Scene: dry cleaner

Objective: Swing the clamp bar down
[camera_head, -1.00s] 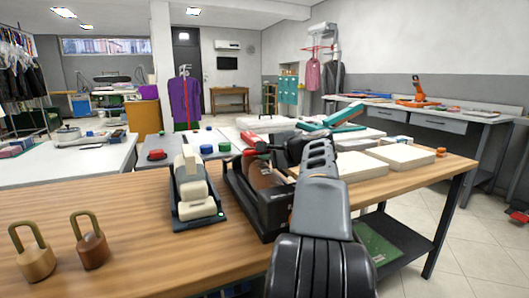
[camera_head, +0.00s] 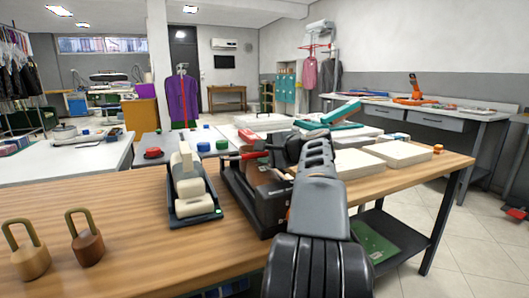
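A dark clamp device (camera_head: 243,203) stands on the wooden table, with a brown block inside it. A thin bar with a red end (camera_head: 247,156) shows at the device's top, beside my gripper; I take it for the clamp bar. It lies close to level above the device. My gripper (camera_head: 268,150) is at the end of my grey and black arm, at the top right of the device. It is partly hidden by my own arm links, and I cannot see whether its fingers touch the bar or are shut.
A device with cream blocks (camera_head: 192,190) stands left of the clamp device. Two padlock-shaped weights (camera_head: 87,246) stand at the front left. White flat slabs (camera_head: 400,153) lie on the table at the right. The table's middle left is clear.

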